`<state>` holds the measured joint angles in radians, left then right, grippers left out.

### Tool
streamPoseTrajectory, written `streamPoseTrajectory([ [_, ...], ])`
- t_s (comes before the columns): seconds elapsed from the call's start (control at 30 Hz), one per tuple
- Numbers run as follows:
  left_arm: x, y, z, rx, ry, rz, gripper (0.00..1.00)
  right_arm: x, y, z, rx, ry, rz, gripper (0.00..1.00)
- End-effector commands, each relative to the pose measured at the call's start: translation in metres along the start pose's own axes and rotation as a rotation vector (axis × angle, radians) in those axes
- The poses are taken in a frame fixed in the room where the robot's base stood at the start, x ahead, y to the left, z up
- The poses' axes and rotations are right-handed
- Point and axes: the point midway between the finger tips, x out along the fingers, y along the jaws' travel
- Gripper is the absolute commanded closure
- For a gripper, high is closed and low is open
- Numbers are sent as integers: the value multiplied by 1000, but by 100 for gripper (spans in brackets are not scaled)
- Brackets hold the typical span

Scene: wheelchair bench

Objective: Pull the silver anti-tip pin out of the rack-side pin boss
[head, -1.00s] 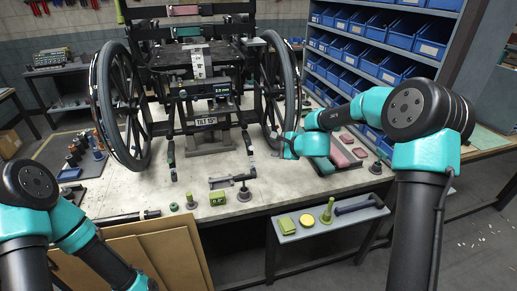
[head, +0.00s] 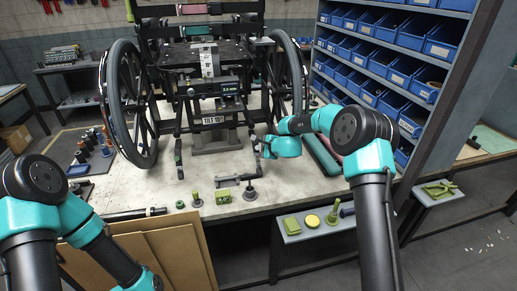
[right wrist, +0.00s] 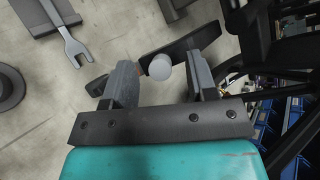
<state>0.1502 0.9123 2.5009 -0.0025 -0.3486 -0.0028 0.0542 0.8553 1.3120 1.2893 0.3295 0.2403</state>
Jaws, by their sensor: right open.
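A pale silver round head (right wrist: 160,67), which looks like the anti-tip pin, shows end-on in the right wrist view. It lies between the fingers of my right gripper (right wrist: 161,74), with gaps on both sides. The gripper is open and not closed on it. A dark bar (right wrist: 195,40) runs behind the round head; the boss itself is hard to make out. In the head view my right gripper (head: 263,148) is by the lower front of the wheelchair (head: 212,85), on its right side. The pin is too small to tell there. My left gripper is out of view.
A fork-ended tool (right wrist: 72,45) lies on the bench at upper left in the wrist view. Small green parts (head: 223,197) stand along the bench's front edge. The wheelchair's right wheel (head: 290,75) is close behind my right arm. A blue-bin rack (head: 385,60) stands at right.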

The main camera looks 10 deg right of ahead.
Motion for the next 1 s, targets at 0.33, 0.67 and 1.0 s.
streamPoseTrajectory([
  [0.33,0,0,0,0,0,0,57,11,0,0,1,0,0,48],
  [0.67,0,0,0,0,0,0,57,11,0,0,1,1,0,70],
  [1.0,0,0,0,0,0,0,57,10,0,0,1,1,0,79],
])
